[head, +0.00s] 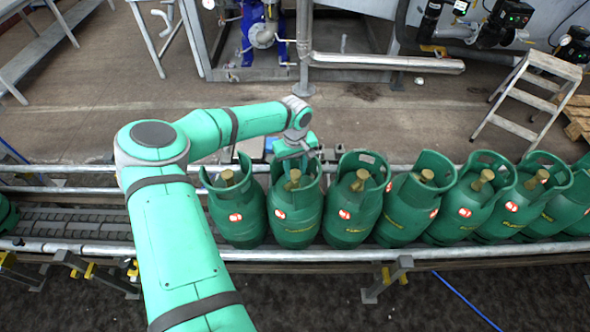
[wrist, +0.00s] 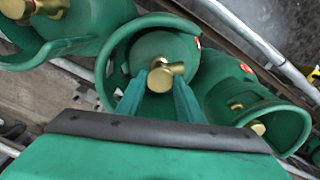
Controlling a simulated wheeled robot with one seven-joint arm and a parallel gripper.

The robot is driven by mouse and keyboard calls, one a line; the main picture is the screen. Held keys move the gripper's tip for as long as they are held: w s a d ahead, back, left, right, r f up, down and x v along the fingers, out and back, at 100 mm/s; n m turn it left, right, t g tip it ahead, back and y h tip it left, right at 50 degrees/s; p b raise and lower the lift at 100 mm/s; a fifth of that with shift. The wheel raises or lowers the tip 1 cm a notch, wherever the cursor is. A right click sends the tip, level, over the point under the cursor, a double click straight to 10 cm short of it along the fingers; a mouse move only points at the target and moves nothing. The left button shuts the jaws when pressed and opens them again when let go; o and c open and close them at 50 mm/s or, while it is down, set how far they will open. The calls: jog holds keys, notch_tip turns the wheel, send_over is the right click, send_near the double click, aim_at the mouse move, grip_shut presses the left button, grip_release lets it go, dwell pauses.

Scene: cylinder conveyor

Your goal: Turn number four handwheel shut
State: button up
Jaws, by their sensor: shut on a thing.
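Green gas cylinders with open collars and brass valves stand in a row on the conveyor (head: 75,218). My gripper (head: 293,172) reaches down into the collar of the second cylinder (head: 295,218) in the row right of my arm. In the wrist view its two green fingers (wrist: 160,82) are shut on the brass valve (wrist: 163,73), inside this cylinder's collar (wrist: 112,50). The valve also shows in the head view (head: 292,180). I see no numbers marking the cylinders or handwheels, so I cannot tell which is number four.
Neighbouring cylinders stand close on the left (head: 236,215) and right (head: 352,215). Metal guide rails (head: 330,255) run along the conveyor. A stepladder (head: 515,95) and blue-and-steel pipework (head: 262,35) stand behind. The conveyor left of the row is mostly bare.

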aim_at(295, 173)
jog(key=o, duration=1.1)
jog(key=shift+c, duration=0.2)
notch_tip(295, 173, up, 11)
jog(key=shift+f, duration=0.1)
